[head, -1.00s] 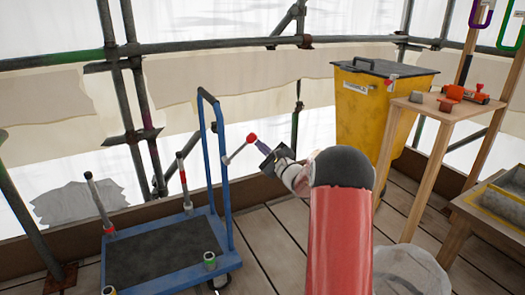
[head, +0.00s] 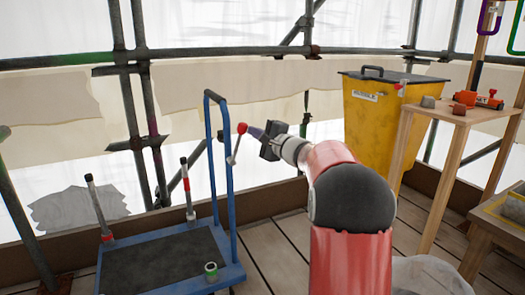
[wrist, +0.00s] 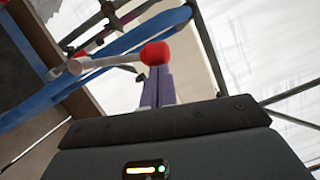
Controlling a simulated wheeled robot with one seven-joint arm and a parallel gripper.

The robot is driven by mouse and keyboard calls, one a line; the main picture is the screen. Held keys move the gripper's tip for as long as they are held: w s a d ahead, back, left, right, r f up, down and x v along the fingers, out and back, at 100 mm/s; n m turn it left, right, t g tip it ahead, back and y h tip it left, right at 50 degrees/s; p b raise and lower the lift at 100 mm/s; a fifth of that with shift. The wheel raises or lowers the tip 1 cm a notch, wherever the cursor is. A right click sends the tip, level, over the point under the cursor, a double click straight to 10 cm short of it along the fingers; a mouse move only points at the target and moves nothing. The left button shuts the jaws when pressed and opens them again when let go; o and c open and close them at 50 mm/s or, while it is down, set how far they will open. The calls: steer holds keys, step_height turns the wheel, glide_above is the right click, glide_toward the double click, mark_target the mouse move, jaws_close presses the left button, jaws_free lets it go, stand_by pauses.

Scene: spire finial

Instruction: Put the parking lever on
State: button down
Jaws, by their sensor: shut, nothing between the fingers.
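The parking lever is a short grey rod (head: 235,148) with a red ball knob (head: 242,127), beside the upright blue handle of the trolley (head: 225,180). Its lower end meets the handle's right post, and it leans up and slightly right. My gripper (head: 253,130) has purple fingers, shut with nothing between them, with their tips at the right side of the knob. In the wrist view the knob (wrist: 155,53) sits right at the ends of the fingers (wrist: 158,90); exact contact is hard to tell. The grey rod (wrist: 95,63) runs left from the knob.
The trolley has a dark deck (head: 165,262) with several short posts. A yellow bin (head: 372,120) stands behind my arm to the right. A wooden stand (head: 440,113) holds orange and grey parts. Scaffold tubes and sheeting are behind. Plank floor shows right of the trolley.

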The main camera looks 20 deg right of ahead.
steer(key=shift+a+r+n+g+b, duration=0.25)
steer(key=shift+a+n+b, duration=0.3)
steer(key=shift+a+n, duration=0.1)
steer(key=shift+a+r+n+g+b, duration=0.2)
steer(key=shift+a+r+n+b, duration=0.1)
steer(key=shift+a+n+b, duration=0.35)
steer(key=shift+a+r+n+g+b, duration=0.25)
steer(key=shift+a+n+b, duration=0.25)
steer(key=shift+a+n, duration=0.15)
steer(key=shift+a, duration=0.1)
steer(key=shift+s+d, duration=0.15)
steer(key=shift+d, duration=0.05)
steer(key=b, duration=0.2)
glide_toward(244, 129)
steer(key=s+d, duration=0.1)
steer(key=s, duration=0.1)
steer(key=s+d+r, duration=0.1)
steer(key=s, duration=0.1)
steer(key=shift+d, duration=0.3)
steer(key=shift+a, duration=0.1)
